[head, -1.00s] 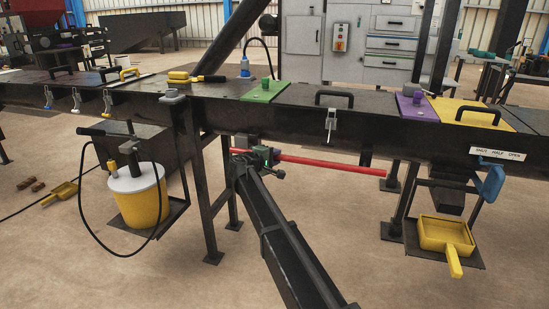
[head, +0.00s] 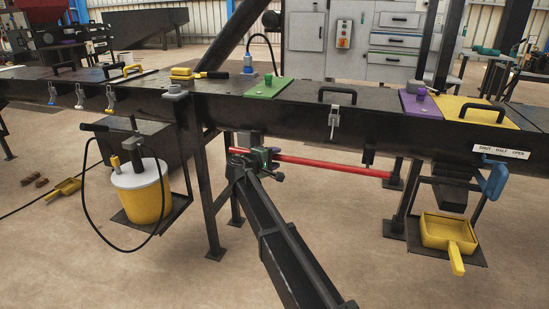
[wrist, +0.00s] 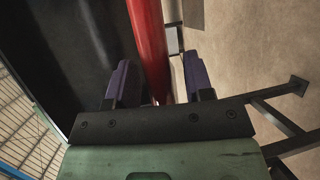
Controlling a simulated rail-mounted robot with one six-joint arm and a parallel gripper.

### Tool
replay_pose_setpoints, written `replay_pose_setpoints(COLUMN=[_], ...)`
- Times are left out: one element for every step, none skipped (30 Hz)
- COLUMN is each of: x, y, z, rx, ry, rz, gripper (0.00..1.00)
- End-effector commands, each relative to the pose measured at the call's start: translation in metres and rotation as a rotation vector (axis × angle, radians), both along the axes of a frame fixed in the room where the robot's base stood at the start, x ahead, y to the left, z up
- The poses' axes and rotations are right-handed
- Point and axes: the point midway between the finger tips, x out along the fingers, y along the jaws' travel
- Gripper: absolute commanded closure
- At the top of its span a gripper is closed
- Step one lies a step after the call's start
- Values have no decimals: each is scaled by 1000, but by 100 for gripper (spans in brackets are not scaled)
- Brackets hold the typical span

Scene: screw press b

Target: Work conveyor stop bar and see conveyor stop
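The stop bar is a long red bar (head: 335,166) running level along the near side of the black conveyor body (head: 290,118), below its top edge. It also shows in the wrist view as a red bar (wrist: 147,40) coming down from the top. My gripper (head: 268,157) is at the left part of the bar, close under the conveyor side. In the wrist view my gripper (wrist: 158,85) has its two purple fingers apart, one on each side of the bar, with gaps visible. Whether the bar lies fully between the fingertips or just beyond them is unclear.
A yellow bucket (head: 145,205) with a looping black hose stands on a shelf at left. A yellow scoop (head: 447,234) sits on a low plate at right, below a blue handle (head: 494,181). A conveyor leg (head: 212,205) stands left of my arm. The floor in front is clear.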

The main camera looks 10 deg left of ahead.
Motion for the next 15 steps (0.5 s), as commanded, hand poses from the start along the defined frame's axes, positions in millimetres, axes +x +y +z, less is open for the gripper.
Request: replay_pose_setpoints(x=[1, 1, 1, 1, 1, 1, 1, 1, 0, -2, -5, -10, -15, -21, -29], y=[0, 0, 0, 0, 0, 0, 0, 0, 1, 2, 4, 8, 11, 15, 20], z=[0, 0, 0, 0, 0, 0, 0, 1, 1, 2, 3, 4, 6, 7, 9], rx=[0, -1, -1, -1, -1, 0, 0, 0, 0, 0, 0, 0, 0, -1, 0], ry=[0, -1, -1, -1, -1, -1, -1, -1, -1, -1, -1, -1, -1, -2, -2], rz=[0, 0, 0, 0, 0, 1, 1, 1, 1, 1, 1, 2, 2, 3, 4], gripper=[48, 48, 48, 48, 48, 48, 48, 48, 48, 48, 48, 48, 48, 48, 48])
